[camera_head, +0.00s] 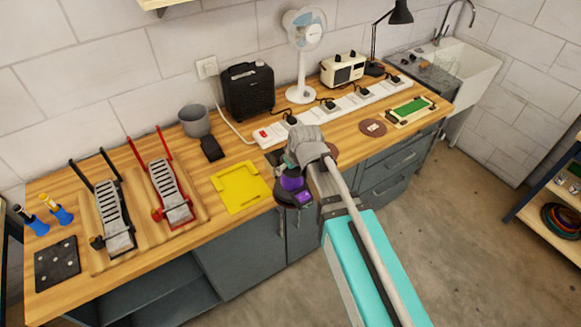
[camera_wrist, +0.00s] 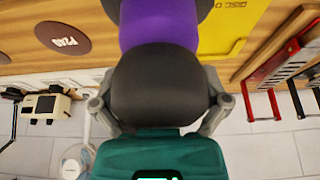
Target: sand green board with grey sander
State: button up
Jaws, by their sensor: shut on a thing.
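My gripper (camera_head: 296,160) is shut on a sander (camera_head: 292,183) with a dark grey top and a purple body, near the bench's front edge. In the wrist view my gripper (camera_wrist: 160,108) has a finger on each side of the sander's rounded dark top (camera_wrist: 160,85). The purple band (camera_wrist: 158,24) shows beyond it. The sander's underside is hidden, so I cannot tell whether it touches anything. The green board (camera_head: 411,109) lies in a pale wooden frame at the right of the bench, well apart from my gripper.
A brown disc (camera_head: 372,127), marked P240 in the wrist view (camera_wrist: 62,33), lies left of the board. A yellow tray (camera_head: 241,187) is left of the sander. A white power strip (camera_head: 345,104) with several plugs, a fan (camera_head: 302,60) and a lamp (camera_head: 399,14) stand behind.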

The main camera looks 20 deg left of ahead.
jog(key=shift+f+b, duration=1.3)
jog(key=shift+f, duration=0.35)
jog(key=shift+w+d, duration=0.1)
jog(key=shift+d, duration=0.05)
